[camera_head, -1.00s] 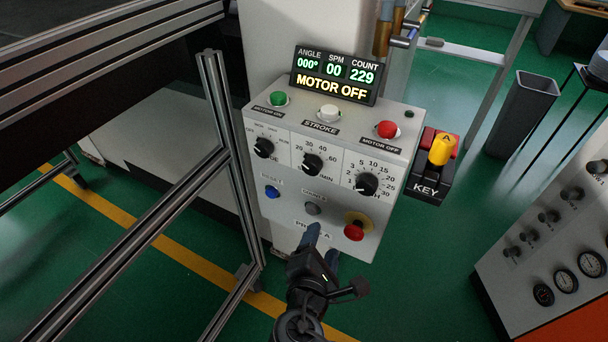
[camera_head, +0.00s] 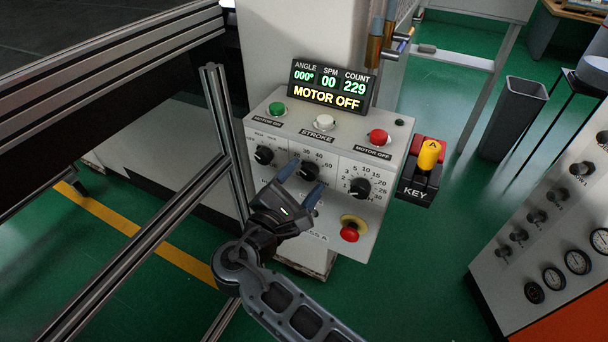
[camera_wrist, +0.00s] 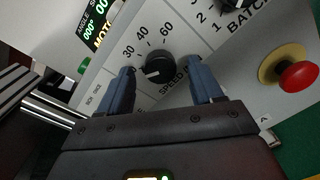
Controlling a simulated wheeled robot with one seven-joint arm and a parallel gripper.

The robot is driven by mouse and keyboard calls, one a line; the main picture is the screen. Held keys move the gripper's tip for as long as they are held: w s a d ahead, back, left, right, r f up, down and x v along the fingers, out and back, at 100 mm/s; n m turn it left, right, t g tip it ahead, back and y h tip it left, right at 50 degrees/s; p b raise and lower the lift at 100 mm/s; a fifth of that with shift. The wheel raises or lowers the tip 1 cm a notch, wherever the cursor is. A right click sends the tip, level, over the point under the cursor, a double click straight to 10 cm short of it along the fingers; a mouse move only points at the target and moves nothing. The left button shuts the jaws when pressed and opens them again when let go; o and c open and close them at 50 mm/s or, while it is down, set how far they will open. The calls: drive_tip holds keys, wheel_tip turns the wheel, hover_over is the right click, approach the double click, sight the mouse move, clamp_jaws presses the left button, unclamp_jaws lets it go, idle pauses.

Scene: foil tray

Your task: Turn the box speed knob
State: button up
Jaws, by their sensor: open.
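The box speed knob is a round black knob with a pale pointer line, the middle of three on the grey control box (camera_head: 388,220). In the wrist view the speed knob (camera_wrist: 160,70) sits between my two fingers, with the numbers 30, 40 and 60 around it. My gripper (camera_head: 300,180) is open, one finger on each side of the knob in the wrist view (camera_wrist: 160,78). I cannot tell whether either finger touches it. Part of the dial lettering is hidden by the fingers.
A left knob (camera_head: 264,155) and a batch knob (camera_head: 360,188) flank it. Metal frame posts (camera_head: 228,150) stand close at left. The display (camera_head: 330,85) reads MOTOR OFF.

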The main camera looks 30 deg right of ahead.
drive_tip(key=shift+w+d, duration=0.3)
drive_tip(key=shift+d, duration=0.15)
drive_tip(key=c, duration=1.1)
drive_tip(key=shift+o, duration=0.2)
